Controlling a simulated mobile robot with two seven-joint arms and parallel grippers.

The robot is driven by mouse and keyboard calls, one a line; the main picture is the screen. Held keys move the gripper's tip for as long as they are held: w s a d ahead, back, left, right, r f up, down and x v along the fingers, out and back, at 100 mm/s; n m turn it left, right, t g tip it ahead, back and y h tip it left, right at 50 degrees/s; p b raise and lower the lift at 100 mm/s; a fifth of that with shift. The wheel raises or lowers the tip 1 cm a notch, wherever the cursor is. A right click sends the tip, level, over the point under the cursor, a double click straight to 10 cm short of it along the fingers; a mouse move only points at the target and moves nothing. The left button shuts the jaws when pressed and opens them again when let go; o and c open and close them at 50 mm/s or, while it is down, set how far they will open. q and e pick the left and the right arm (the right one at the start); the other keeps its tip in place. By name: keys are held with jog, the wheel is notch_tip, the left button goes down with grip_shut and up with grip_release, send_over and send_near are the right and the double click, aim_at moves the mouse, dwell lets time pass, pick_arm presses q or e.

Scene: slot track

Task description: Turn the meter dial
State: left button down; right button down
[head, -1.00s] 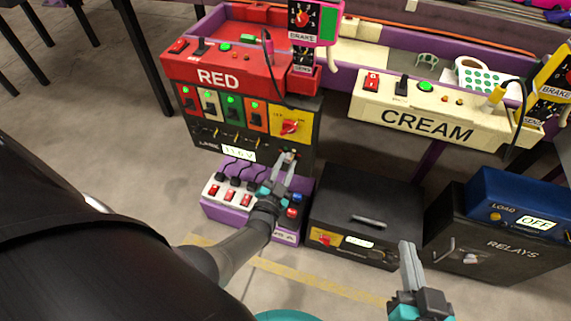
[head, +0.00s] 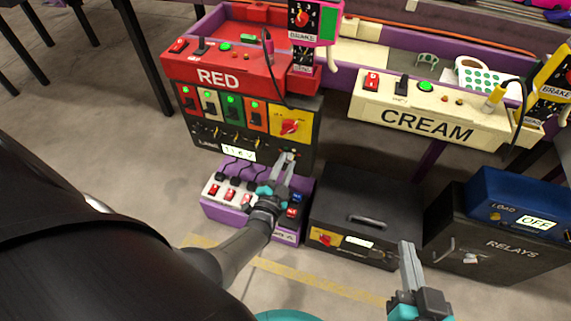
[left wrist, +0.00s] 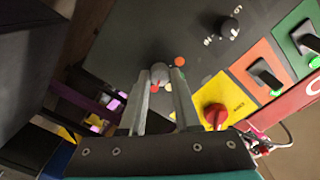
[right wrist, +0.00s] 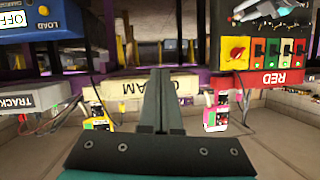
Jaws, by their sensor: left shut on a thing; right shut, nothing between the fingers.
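The meter dial, a small grey knob (left wrist: 159,73), sits low on the black panel (head: 215,151) under the red box. In the left wrist view it is between the tips of my left gripper (left wrist: 158,88), which is shut on it. In the head view my left gripper (head: 286,161) reaches the panel's lower right and largely covers the dial. A white meter display (head: 238,153) is to its left; its digits are too small to read surely. My right gripper (head: 408,250) is shut and empty, in front of the black drawer box; it also shows in the right wrist view (right wrist: 161,78).
A red rotary switch on a yellow plate (head: 290,125) is just above the dial. A purple socket box (head: 210,208) with switches is below it. The black drawer box (head: 345,200) stands to the right. A cable (head: 272,80) hangs from the red box.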

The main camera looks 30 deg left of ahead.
aim_at(287, 161)
pick_arm(q)
jog(key=c, duration=0.6)
grip_release()
jog(key=shift+s+d, duration=0.1)
jog(key=shift+s, duration=0.35)
jog(key=shift+p+v, duration=0.7)
jog(key=shift+v, duration=0.45)
jog(key=p+v, duration=0.2)
jog(key=v, duration=1)
jog(key=shift+s+d+p, duration=0.1)
jog(key=shift+p, duration=0.3)
pick_arm(e)
jog(key=s+d+g+h, duration=0.4)
jog(key=d+g, duration=0.3)
jog(key=d, duration=0.1)
jog(key=shift+s+f, duration=0.35)
jog(key=shift+f, duration=0.1)
jog(key=shift+d, duration=0.1)
